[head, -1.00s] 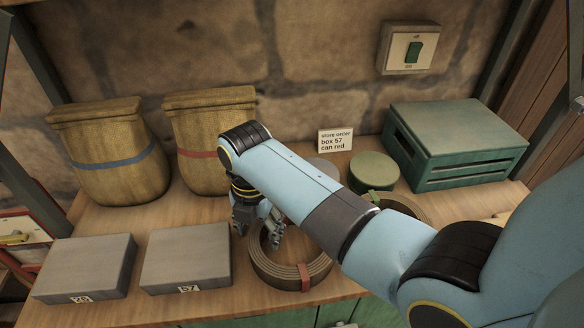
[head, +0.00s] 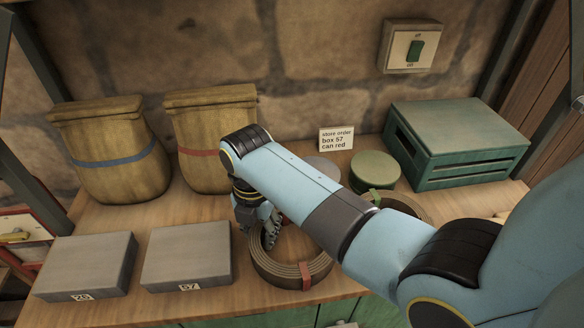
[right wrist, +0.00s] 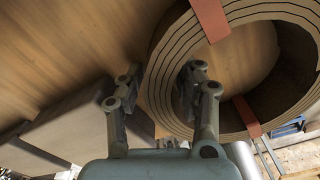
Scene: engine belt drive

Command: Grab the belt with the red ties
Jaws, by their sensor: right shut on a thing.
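The belt with the red ties (head: 291,277) is a coiled brown ring lying on the wooden bench, near its front edge. A red tie shows at its front. My right gripper (head: 262,232) is at the ring's left rear side, shut on its wall. In the right wrist view the belt (right wrist: 157,75) passes between the fingers (right wrist: 163,92), one inside the ring and one outside, and two red ties show. Part of the ring is hidden by my arm in the head view. My left gripper is not in view.
Grey boxes 26 (head: 85,265) and 57 (head: 187,257) stand left of the belt. Two sacks (head: 110,150) stand behind them. A second coil (head: 418,207), partly behind my arm, a green can (head: 375,172) and a green crate (head: 458,145) are at right.

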